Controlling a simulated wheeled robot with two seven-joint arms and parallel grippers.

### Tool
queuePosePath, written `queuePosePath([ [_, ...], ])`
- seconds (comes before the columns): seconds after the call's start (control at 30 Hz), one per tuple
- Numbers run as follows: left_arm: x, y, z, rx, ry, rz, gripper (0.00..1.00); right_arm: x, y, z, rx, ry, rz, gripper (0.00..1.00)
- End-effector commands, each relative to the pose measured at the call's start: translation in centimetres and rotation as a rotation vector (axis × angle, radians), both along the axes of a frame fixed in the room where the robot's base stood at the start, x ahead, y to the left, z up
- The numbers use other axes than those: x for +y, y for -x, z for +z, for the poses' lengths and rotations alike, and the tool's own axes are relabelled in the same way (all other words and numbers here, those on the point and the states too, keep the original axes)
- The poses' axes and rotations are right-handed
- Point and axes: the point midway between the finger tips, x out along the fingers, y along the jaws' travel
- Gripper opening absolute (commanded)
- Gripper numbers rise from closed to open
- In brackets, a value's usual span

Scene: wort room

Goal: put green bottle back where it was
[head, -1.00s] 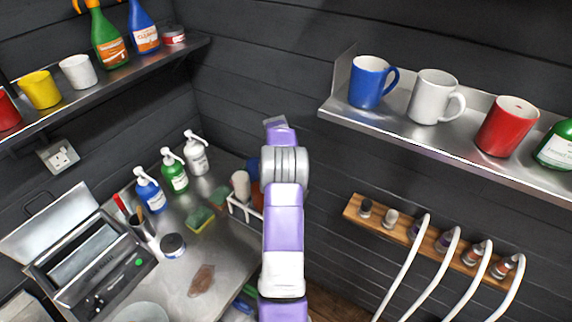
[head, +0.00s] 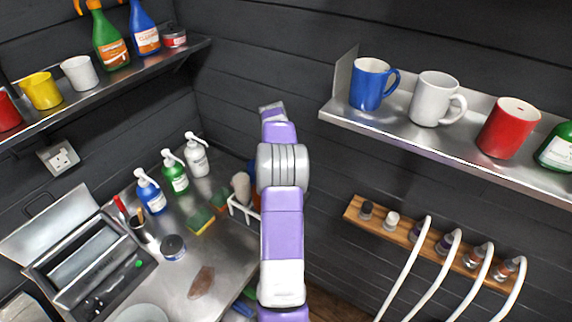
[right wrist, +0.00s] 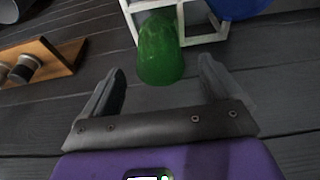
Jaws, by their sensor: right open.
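In the right wrist view a green, translucent, rounded thing (right wrist: 160,52), perhaps the green bottle, sits at a white rack (right wrist: 185,22). My right gripper (right wrist: 161,68) is open, with its fingers to either side of that thing and no visible contact. In the head view my arm hides part of the white rack (head: 243,212) and the gripper. Other green bottles are a pump bottle (head: 175,175) on the counter, a spray bottle (head: 109,42) on the left shelf and one (head: 556,150) at the right shelf's end. My left gripper is not in view.
The right shelf (head: 440,147) holds a blue mug (head: 370,86), a white mug (head: 432,100) and a red mug (head: 507,128). Below it is a wooden rail (head: 430,238) with white hoses. The counter (head: 215,258) holds bottles, a sponge (head: 201,222) and a tin (head: 172,247).

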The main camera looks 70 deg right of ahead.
Motion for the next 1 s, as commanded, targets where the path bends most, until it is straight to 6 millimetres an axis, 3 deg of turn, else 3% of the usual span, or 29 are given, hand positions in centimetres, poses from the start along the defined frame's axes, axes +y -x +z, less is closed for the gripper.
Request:
queuePosePath([
  [0.2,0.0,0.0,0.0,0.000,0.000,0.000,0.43,1.0,-0.3,3.9,0.001,0.001,0.002,0.92],
  [0.4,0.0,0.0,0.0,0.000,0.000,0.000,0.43,1.4,-0.4,5.3,0.001,0.000,0.001,0.92],
  [0.77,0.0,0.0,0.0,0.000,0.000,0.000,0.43,1.4,-0.4,5.3,0.002,-0.002,0.000,0.92],
  [1.0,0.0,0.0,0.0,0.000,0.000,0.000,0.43,0.9,-0.2,2.9,0.004,-0.005,0.000,0.92],
])
